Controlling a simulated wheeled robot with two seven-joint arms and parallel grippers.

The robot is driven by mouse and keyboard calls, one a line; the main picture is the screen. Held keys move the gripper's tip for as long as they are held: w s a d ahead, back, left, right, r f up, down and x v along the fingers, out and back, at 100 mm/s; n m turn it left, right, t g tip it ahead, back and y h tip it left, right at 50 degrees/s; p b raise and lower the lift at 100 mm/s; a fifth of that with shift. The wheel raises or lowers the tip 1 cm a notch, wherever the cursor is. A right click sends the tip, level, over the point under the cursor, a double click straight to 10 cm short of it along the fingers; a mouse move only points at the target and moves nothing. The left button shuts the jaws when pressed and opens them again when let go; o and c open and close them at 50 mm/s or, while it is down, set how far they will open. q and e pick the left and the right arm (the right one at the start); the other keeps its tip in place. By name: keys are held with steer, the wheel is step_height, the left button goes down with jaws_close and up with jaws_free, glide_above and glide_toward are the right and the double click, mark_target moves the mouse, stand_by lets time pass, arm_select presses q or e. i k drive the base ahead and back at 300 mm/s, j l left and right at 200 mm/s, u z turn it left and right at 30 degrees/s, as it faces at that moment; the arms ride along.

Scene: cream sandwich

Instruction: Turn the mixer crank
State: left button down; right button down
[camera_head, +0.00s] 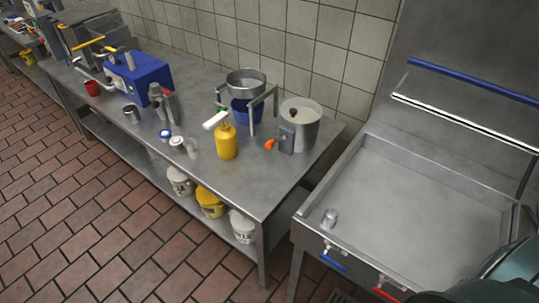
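A steel cylindrical drum (311,132) with a pale top stands at the right end of the steel worktable. A grey box (287,136) is on its left front side. A small orange knob (269,144) sticks out to the left of this box and looks like a crank handle. I cannot tell for certain that this is the mixer crank. Neither of my grippers shows in the head view.
A yellow pump bottle (226,141) stands left of the knob. Behind are a steel pot (246,83) and blue container (240,112). A blue machine (140,77) stands farther left on the worktable (262,190). A steel sink (420,205) is at right; brick-tiled floor lies in front.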

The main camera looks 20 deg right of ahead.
mark_target(270, 144)
steer(key=i+j+z, duration=0.2)
steer(key=j, duration=1.1)
steer(key=j+z, duration=0.15)
steer(key=j, duration=1.15)
